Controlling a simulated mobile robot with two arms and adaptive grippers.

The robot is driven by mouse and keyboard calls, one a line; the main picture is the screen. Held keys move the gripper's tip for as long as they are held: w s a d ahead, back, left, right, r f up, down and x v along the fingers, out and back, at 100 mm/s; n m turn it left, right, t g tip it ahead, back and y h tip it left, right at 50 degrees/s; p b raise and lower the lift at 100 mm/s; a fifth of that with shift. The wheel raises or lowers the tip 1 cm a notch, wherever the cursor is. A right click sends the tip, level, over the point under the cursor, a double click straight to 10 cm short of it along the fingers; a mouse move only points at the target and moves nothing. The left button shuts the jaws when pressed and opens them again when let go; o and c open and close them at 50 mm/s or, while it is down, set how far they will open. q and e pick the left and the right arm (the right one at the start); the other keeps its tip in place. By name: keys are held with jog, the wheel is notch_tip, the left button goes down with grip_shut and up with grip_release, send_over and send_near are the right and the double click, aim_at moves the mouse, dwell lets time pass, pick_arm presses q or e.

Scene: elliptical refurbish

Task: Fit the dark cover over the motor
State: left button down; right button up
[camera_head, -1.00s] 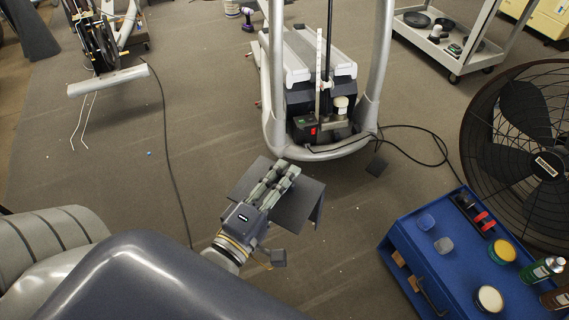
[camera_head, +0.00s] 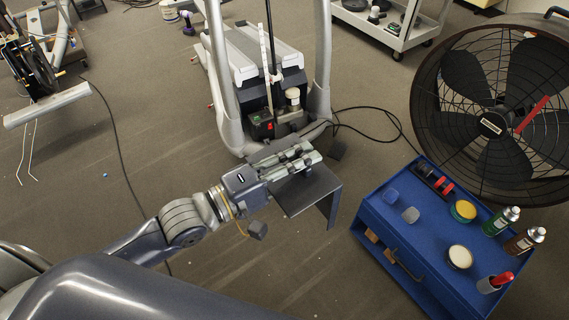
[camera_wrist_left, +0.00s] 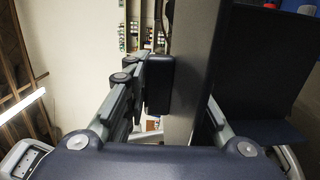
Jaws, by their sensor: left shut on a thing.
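My left gripper (camera_head: 300,160) is shut on the dark cover (camera_head: 306,192), a bent plate with a flap hanging down at its right end. It holds the cover in the air, in front of the grey elliptical machine in the head view. In the left wrist view the cover (camera_wrist_left: 196,70) stands between the fingers. The motor (camera_head: 290,112) is at the front end of the machine's base, near a black box with a red switch (camera_head: 265,127); the cover is nearer to me and apart from it. My right gripper is not in view.
A blue cart (camera_head: 400,246) with jars, bottles and tools stands at the right. A large black fan (camera_head: 492,125) is behind it. A black cable (camera_head: 385,112) runs on the floor right of the machine. Open floor (camera_head: 150,130) lies to the left.

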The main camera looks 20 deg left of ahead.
pick_arm(q)
jog(key=shift+w+d+r+m+g+h, duration=0.2)
jog(key=shift+w+d+m+g+h, duration=0.15)
jog(key=shift+d+m+g+h, duration=0.15)
jog(key=shift+w+d+r+m+g+h, duration=0.2)
jog(key=shift+w+d+m+g+h, duration=0.15)
jog(key=shift+d+g+h, duration=0.2)
jog(key=d+g, duration=0.1)
jog(key=d+m+g+h, duration=0.1)
jog(key=w+d+r+m+g, duration=0.1)
jog(key=shift+w+d+m+h, duration=0.1)
jog(key=shift+d+m+h, duration=0.15)
jog(key=shift+h, duration=0.1)
jog(key=shift+m+g+h, duration=0.3)
jog(key=shift+g, duration=0.05)
jog(key=shift+a+g, duration=0.15)
jog(key=shift+g, duration=0.15)
jog(key=shift+a+m+g+h, duration=0.5)
jog(key=shift+a+m+g, duration=0.25)
jog(key=shift+m+g, duration=0.45)
jog(key=shift+s+a+m+g+h, duration=0.2)
jog(key=shift+a+m+g, duration=0.15)
jog(key=shift+g, duration=0.5)
jog(key=shift+s+a+m+g+h, duration=0.1)
jog(key=shift+s+a+m+g, duration=0.25)
jog(key=shift+g, duration=0.5)
jog(key=shift+w, duration=0.1)
